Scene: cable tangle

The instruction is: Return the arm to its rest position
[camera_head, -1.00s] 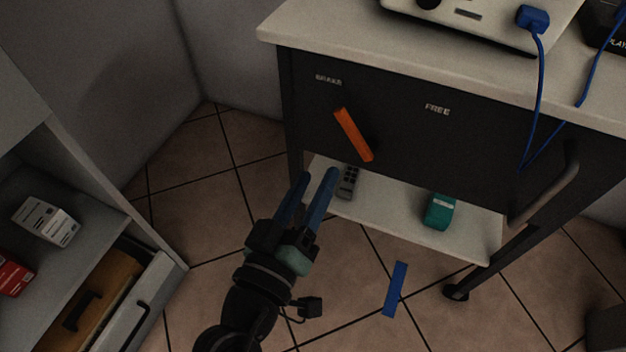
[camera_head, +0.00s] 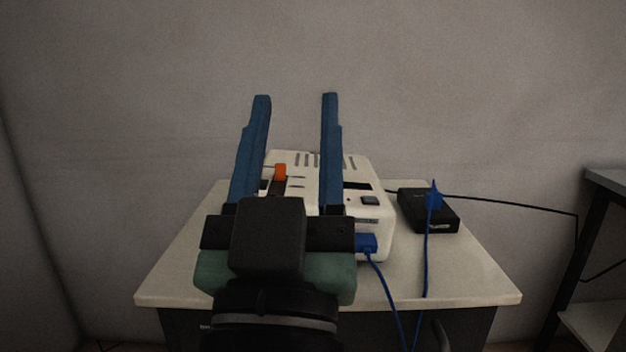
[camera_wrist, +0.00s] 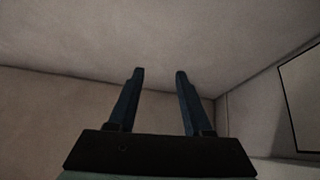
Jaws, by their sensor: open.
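My gripper (camera_head: 296,97) is raised in the head view, close to the camera, with its two blue fingers apart and pointing up. Nothing is between the fingers. It hides part of the white device and the cart top behind it. In the wrist view my gripper (camera_wrist: 160,72) also shows open and empty, facing bare wall and ceiling surfaces.
A white device (camera_head: 378,225) with an orange switch (camera_head: 280,171) sits on the cart top (camera_head: 470,285). A blue plug (camera_head: 366,243) with a blue cable is in its front. A black box (camera_head: 440,222) stands to its right. A table (camera_head: 608,180) is at far right.

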